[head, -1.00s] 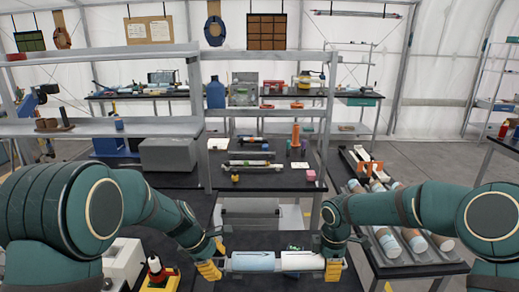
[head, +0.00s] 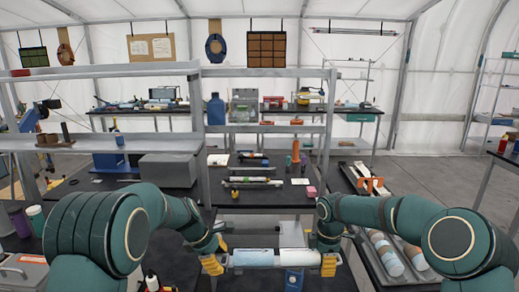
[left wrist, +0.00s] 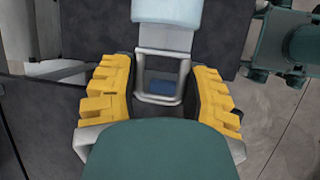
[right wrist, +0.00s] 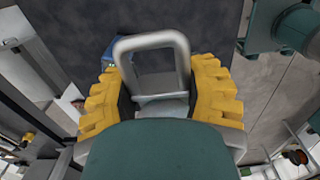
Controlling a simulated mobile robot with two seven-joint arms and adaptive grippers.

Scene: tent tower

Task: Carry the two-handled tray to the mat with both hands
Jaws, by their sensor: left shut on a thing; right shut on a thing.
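The two-handled tray bears a light blue roll (head: 252,258) and a white roll (head: 296,256), end to end, at the bottom middle of the head view. The rolls hide most of the tray. My left gripper (head: 212,262) is shut on its left handle, a metal loop (left wrist: 165,54) between the yellow fingers in the left wrist view. My right gripper (head: 328,264) is shut on the right handle (right wrist: 152,42), which shows in the right wrist view. The tray looks about level and is held between both hands. I cannot make out the mat.
A dark table (head: 262,201) with small parts, including a pink block (head: 311,191), lies ahead under a metal shelf frame. A side table with pipes (head: 388,255) stands at the right. A blue object (head: 291,282) is partly hidden below the tray. Open floor (head: 436,170) shows at the right.

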